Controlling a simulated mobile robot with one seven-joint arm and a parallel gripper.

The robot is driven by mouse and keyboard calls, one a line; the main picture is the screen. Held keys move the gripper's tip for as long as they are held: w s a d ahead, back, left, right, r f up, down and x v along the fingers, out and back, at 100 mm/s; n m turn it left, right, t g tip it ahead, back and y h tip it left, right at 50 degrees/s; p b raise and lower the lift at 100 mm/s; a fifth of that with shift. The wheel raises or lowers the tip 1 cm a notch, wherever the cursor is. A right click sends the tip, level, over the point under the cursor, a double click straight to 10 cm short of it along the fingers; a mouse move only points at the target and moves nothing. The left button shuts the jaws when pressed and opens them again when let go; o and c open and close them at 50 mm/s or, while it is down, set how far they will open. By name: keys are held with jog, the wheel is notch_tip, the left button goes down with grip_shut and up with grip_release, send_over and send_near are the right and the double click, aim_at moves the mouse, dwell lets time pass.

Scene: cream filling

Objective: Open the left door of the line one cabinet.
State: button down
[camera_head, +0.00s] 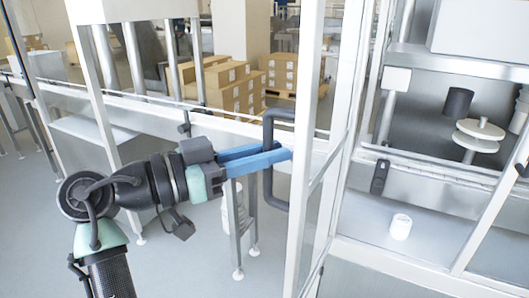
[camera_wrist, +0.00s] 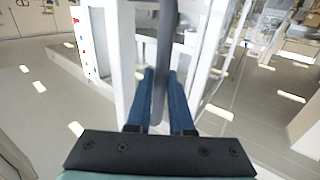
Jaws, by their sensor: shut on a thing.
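The left door (camera_head: 305,150) is a tall white-framed clear panel, seen at a steep angle in the head view. It stands out at an angle from the cabinet (camera_head: 400,262), whose inside shows to its right. A dark C-shaped handle (camera_head: 268,188) is on the door's near frame. My gripper (camera_head: 284,158) has blue fingers shut on the handle, one finger on each side of the bar. In the wrist view, the handle (camera_wrist: 166,50) runs upright between the fingers of my gripper (camera_wrist: 164,75). The fingertips are partly hidden against the door frame.
Inside the cabinet are a white cup (camera_head: 400,227) and a dark cylinder (camera_head: 457,102) near white discs (camera_head: 480,133). A slanted white frame bar (camera_head: 492,215) is at the right. Stacked cartons (camera_head: 232,90) stand behind. Grey floor (camera_head: 180,260) is open at lower left.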

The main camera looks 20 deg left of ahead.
jog(key=shift+d+r, duration=0.1)
jog(key=shift+d, duration=0.05)
jog(key=c, duration=1.1)
grip_release()
jog(key=shift+w, duration=0.2)
jog(key=b+v, duration=0.1)
jog(key=v, duration=1.2)
jog(key=shift+b, duration=0.3)
